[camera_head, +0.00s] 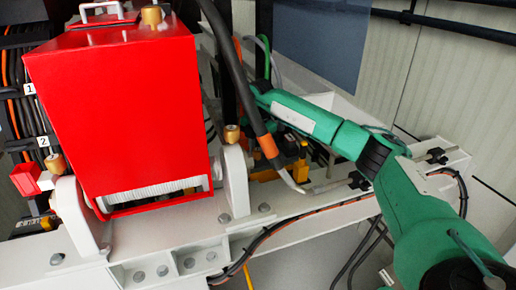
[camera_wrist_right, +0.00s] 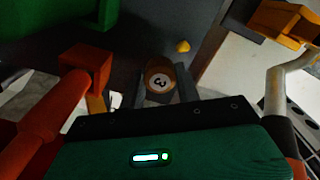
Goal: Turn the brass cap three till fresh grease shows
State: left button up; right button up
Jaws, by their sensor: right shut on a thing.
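Brass cap three (camera_wrist_right: 158,80), a round cap with a white disc marked 3, shows in the right wrist view. My right gripper (camera_wrist_right: 160,92) is shut on it, with one dark finger at each side. A small yellow blob (camera_wrist_right: 183,46) shows just beyond the cap; I cannot tell whether it is grease. In the head view my green right arm reaches from the lower right to behind the dark hose, where its gripper end (camera_head: 260,88) shows only partly. The fingertips and cap three cannot be made out there. My left gripper is not in view.
A large red housing (camera_head: 125,110) stands at the left on a white frame (camera_head: 180,245). Other brass caps show at its top (camera_head: 151,17), right (camera_head: 232,134) and left (camera_head: 55,163). A dark hose with an orange band (camera_head: 267,146) hangs close to my right arm.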

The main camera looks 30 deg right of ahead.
aim_at(259, 149)
jog(key=shift+d+r+m, duration=0.1)
jog(key=shift+m, duration=0.4)
jog(key=o, duration=1)
notch_tip(259, 149, up, 14)
jog(key=b, duration=0.2)
jog(key=shift+b, duration=0.4)
